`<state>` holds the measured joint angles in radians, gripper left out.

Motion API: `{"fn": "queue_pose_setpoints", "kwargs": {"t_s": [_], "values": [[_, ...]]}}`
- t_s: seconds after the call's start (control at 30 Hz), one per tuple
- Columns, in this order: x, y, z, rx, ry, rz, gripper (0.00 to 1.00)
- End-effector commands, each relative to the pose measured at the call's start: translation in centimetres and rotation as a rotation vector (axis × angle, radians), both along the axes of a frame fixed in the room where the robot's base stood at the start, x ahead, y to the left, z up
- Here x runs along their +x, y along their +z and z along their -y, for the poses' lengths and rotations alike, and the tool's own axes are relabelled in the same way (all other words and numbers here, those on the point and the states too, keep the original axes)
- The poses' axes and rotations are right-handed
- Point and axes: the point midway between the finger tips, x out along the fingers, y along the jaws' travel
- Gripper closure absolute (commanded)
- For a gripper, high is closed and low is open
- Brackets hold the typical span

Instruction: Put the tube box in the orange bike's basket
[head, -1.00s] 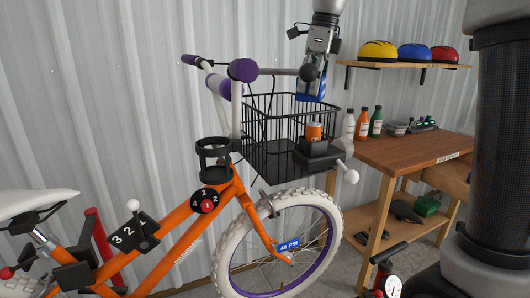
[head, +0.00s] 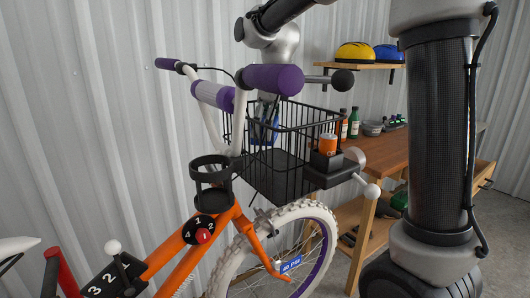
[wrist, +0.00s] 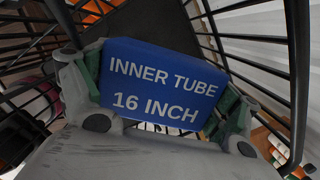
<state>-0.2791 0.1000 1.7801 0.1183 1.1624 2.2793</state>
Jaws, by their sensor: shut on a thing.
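The tube box (wrist: 165,85) is blue with white "INNER TUBE 16 INCH" lettering. My gripper (wrist: 158,103) is shut on it, with a finger at each side. In the head view the box (head: 264,126) shows behind black wires, below the rim of the orange bike's (head: 222,224) wire basket (head: 290,150). In the wrist view, basket wires run on both sides of the box, so it is inside the basket's walls. I cannot tell whether it touches the floor. A purple handlebar grip partly hides my gripper in the head view.
The handlebar's purple grip (head: 273,79) and dark-ended bar stand close to my arm. An orange can (head: 328,144) sits in a black holder at the basket's front right. A wooden bench (head: 385,150) with bottles and a helmet shelf (head: 345,64) are to the right.

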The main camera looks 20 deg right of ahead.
Motion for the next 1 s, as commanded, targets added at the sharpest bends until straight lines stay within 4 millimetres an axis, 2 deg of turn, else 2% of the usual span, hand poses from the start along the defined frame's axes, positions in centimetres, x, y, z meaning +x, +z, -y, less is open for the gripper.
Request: {"fn": "queue_pose_setpoints", "kwargs": {"t_s": [0.1,0.33,0.5,0.87,0.9,0.97,1.0], "values": [[0.0,-2.0,0.0,-0.001,-0.001,-0.001,0.40],[0.0,-3.9,0.0,0.000,-0.001,0.000,0.40],[0.0,-6.4,0.0,0.000,0.000,0.000,0.40],[0.0,-7.0,0.0,0.001,0.000,0.000,0.40],[0.0,-7.1,0.0,0.001,0.000,0.000,0.09],[0.0,-7.0,0.0,0.000,0.000,0.001,0.00],[0.0,-7.0,0.0,0.000,0.000,0.001,0.00]]}}
